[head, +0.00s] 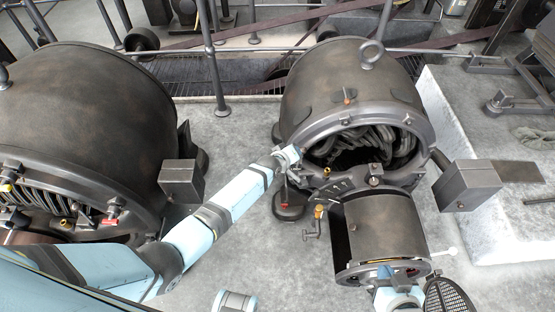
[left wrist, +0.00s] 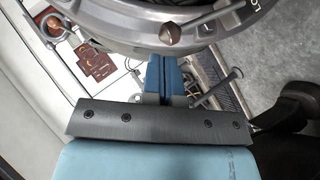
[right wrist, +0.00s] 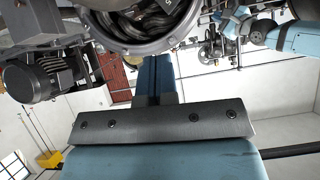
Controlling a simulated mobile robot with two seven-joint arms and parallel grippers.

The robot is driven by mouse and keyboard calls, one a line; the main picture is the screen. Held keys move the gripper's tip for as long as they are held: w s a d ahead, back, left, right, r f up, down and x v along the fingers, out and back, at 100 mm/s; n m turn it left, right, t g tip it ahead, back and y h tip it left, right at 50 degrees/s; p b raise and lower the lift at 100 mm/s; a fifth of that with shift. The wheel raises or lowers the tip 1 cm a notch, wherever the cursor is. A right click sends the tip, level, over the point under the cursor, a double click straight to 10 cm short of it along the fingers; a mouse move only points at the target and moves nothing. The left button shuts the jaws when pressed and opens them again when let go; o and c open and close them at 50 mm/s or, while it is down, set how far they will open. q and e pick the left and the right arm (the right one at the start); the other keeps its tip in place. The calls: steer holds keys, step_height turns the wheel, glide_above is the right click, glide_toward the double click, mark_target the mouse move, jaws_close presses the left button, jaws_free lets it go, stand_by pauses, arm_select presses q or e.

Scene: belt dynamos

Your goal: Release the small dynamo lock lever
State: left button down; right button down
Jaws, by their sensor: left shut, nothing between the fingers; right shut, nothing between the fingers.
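The small dynamo (head: 345,85) stands right of centre, a dark drum with a ring on top and an open front showing its coils. I cannot tell which of its small levers is the lock lever. A thin lever (head: 318,212) with a brass-coloured part hangs low at its front left. My left gripper (head: 287,157) is at the left edge of the dynamo's front rim; its shut blue fingers (left wrist: 167,75) point at the rim, and contact is unclear. My right gripper (head: 400,271) is at the near end of the cylinder (head: 378,225) before the dynamo; its blue fingers (right wrist: 154,75) are shut.
A larger dynamo (head: 80,110) fills the left side. A grey box (head: 467,185) juts out right of the small dynamo, and another box (head: 182,180) stands left of it. Railings and a pale plinth (head: 455,125) lie behind and right.

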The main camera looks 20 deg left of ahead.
arm_select(q)
steer(key=p+v, duration=0.2)
steer(key=v, duration=0.9)
steer(key=shift+s, duration=0.15)
steer(key=shift+a, duration=0.1)
